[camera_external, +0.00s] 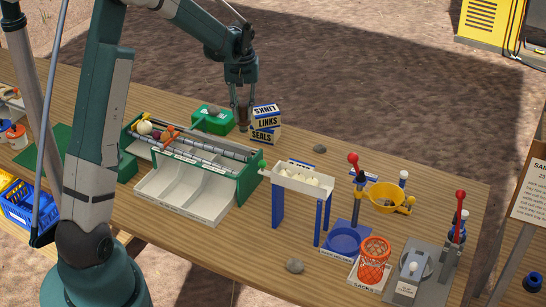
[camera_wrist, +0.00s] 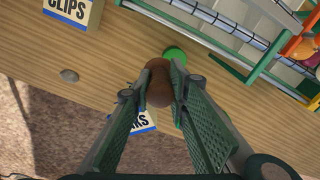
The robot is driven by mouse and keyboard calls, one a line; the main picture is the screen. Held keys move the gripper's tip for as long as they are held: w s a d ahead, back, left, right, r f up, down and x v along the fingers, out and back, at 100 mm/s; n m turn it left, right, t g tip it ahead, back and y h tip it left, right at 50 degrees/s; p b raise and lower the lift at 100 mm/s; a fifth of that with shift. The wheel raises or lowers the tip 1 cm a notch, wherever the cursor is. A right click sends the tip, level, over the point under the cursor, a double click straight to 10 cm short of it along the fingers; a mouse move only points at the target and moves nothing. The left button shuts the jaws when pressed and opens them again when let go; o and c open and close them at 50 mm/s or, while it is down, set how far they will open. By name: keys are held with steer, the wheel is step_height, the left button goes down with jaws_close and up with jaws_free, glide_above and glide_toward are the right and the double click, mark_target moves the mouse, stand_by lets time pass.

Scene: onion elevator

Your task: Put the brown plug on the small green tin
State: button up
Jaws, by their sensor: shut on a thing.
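My gripper (camera_wrist: 158,85) is shut on the brown plug (camera_wrist: 158,82), a rounded brown piece held between its fingertips in the wrist view. In the external view my gripper (camera_external: 242,104) points down at the back of the table, just left of the stacked boxes. A small round green thing, seemingly the small green tin (camera_wrist: 175,54), shows just beyond the plug in the wrist view, partly covered by the plug and a finger. I cannot tell whether plug and tin touch.
The boxes marked LINKS and SEALS (camera_external: 265,122) stand close right of my gripper. A green box (camera_external: 212,122) with a grey lump stands left. The green-framed roller sorter (camera_external: 245,183) is in front. A CLIPS box (camera_wrist: 72,10) and a stone (camera_wrist: 69,76) show in the wrist view.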

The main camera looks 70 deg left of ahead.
steer(key=s+a, duration=0.1)
steer(key=s+r, duration=0.1)
steer(key=s+a, duration=0.1)
steer(key=shift+a+r+p, duration=0.25)
steer(key=shift+a+p, duration=0.1)
steer(key=shift+p, duration=0.05)
step_height(320, 180, down, 6)
stand_by(0.5)
steer(key=shift+f, duration=0.15)
steer(key=shift+f, duration=1.85)
steer(key=shift+f, duration=0.15)
steer(key=o, duration=0.9)
